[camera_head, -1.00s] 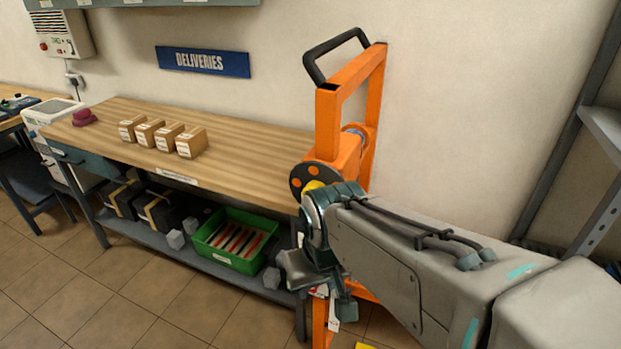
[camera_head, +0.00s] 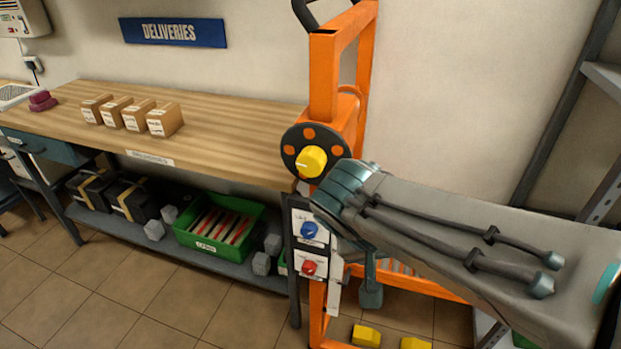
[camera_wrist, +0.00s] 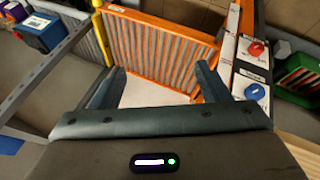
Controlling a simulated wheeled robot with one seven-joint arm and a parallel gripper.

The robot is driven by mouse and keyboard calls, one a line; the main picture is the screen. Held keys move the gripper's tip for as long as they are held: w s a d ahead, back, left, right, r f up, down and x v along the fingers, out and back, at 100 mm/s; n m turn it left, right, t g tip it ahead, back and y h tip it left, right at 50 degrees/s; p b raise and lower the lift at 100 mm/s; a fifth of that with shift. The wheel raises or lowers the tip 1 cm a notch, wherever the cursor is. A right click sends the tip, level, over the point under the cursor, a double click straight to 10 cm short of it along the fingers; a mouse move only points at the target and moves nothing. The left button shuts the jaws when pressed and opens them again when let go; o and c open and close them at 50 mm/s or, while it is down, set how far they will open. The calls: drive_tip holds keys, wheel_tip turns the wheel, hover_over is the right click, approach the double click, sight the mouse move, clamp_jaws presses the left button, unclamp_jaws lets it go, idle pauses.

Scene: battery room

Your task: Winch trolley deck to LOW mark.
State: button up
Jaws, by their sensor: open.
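The orange trolley (camera_head: 325,80) stands upright at the right end of the bench. Its winch is a dark disc (camera_head: 290,150) with orange spots and a yellow knob (camera_head: 311,161). Below is a white panel with a blue knob (camera_head: 309,230) and a red knob (camera_head: 309,267); both also show in the wrist view at right. The deck, an orange frame with grey slats (camera_wrist: 160,52), lies ahead of my gripper (camera_wrist: 161,82). My gripper is open with nothing between its fingers, and apart from the knobs. I cannot make out a LOW mark.
A wooden bench (camera_head: 230,125) carries several small boxes. A green crate (camera_head: 195,243) sits on its lower shelf. Metal shelving (camera_head: 570,110) stands at the right. Yellow blocks (camera_head: 366,335) show near the floor by the trolley. Floor at the front left is clear.

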drive_tip(key=w+a+f+t+h+b, duration=0.1)
drive_tip(key=w+a+t+h+b, duration=0.1)
drive_tip(key=w+a+t+b, duration=0.15)
drive_tip(key=m+t+b, duration=0.4)
drive_tip(key=t+b, duration=0.4)
drive_tip(key=t, duration=0.2)
approach(308, 167)
drive_tip(key=shift+y, duration=0.4)
drive_tip(key=x, duration=0.9)
drive_tip(key=shift+w+d+r, duration=0.25)
drive_tip(key=shift+w+d, duration=0.05)
drive_tip(key=shift+d, duration=0.05)
drive_tip(key=c, duration=1)
